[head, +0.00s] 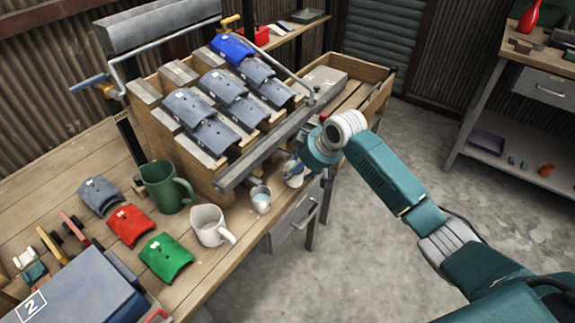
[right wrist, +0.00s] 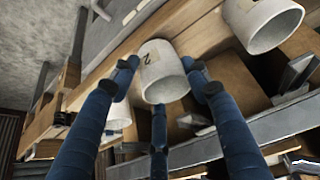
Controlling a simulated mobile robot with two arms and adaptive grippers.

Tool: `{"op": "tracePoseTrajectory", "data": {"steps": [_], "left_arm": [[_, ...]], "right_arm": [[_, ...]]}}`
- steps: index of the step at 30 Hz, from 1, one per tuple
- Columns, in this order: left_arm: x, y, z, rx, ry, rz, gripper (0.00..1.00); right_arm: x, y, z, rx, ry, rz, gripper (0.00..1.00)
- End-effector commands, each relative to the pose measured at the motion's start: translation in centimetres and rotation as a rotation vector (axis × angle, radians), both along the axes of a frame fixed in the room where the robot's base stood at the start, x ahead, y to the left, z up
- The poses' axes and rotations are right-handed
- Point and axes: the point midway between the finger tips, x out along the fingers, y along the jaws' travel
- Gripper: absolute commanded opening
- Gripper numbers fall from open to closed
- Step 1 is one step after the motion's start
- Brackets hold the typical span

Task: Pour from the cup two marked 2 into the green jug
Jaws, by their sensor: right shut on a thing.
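The green jug (head: 160,186) stands upright on the wooden bench, its handle to the right. In the right wrist view, a white cup marked 2 (right wrist: 163,72) sits between the blue fingers of my right gripper (right wrist: 160,98), which is shut on it. In the head view, this gripper (head: 292,167) is at the bench's right end, to the right of the jug and apart from it. A white cup (head: 295,180) shows below its fingers there; its mark cannot be read. My left gripper is not in view.
A white mug (head: 208,224) and a small cup (head: 261,200) stand between jug and gripper. Another cup (right wrist: 262,22) is close in the wrist view. A wooden rack of curved plates (head: 205,183) rises behind. Red (head: 128,225) and green (head: 166,258) plates lie in front.

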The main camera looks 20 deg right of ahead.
Motion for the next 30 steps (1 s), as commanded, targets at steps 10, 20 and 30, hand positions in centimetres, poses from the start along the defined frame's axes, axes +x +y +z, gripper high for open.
{"op": "tracePoseTrajectory", "data": {"steps": [10, 20, 30], "left_arm": [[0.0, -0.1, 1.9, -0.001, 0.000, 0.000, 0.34], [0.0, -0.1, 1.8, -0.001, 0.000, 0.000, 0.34], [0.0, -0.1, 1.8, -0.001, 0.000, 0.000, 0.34]], "right_arm": [[2.8, 2.2, -0.2, 0.000, 0.003, -0.002, 0.19], [3.0, 2.3, -0.9, -0.002, -0.001, 0.000, 0.19], [3.0, 2.3, -1.2, -0.001, 0.000, 0.000, 0.66]]}}
